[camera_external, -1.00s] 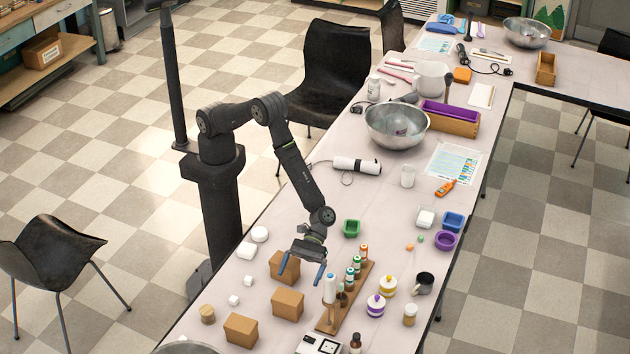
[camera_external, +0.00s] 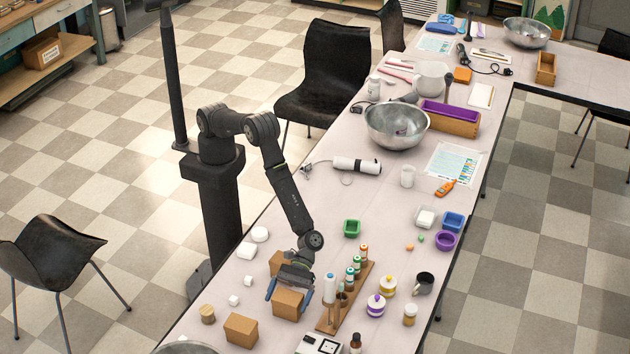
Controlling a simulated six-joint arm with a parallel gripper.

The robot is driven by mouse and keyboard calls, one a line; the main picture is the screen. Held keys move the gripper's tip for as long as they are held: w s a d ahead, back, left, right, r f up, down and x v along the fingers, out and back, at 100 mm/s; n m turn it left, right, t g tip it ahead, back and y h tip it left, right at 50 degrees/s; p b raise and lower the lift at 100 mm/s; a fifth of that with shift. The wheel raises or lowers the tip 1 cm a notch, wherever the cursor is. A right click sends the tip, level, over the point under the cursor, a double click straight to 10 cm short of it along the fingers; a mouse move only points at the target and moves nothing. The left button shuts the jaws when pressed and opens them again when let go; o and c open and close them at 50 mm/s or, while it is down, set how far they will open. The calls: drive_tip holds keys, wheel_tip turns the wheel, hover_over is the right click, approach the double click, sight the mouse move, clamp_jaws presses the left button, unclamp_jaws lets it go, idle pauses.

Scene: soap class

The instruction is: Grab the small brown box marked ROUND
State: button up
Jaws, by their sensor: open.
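Three small brown boxes stand at the near end of the table. One brown box (camera_external: 288,303) is directly below my gripper (camera_external: 287,295), which points down with its blue fingers spread, one on each side of the box's upper part. I cannot tell whether the fingers touch it. A second brown box (camera_external: 279,262) stands behind it, partly hidden by my gripper. A third brown box (camera_external: 241,330) stands apart at the front left. The marking ROUND cannot be read on any box from this view.
A wooden rack (camera_external: 343,310) with several bottles stands close to the right of my gripper. A scale (camera_external: 320,344) is at the front.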

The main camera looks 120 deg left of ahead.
drive_tip(key=c, duration=1)
drive_tip(key=shift+o, duration=0.2)
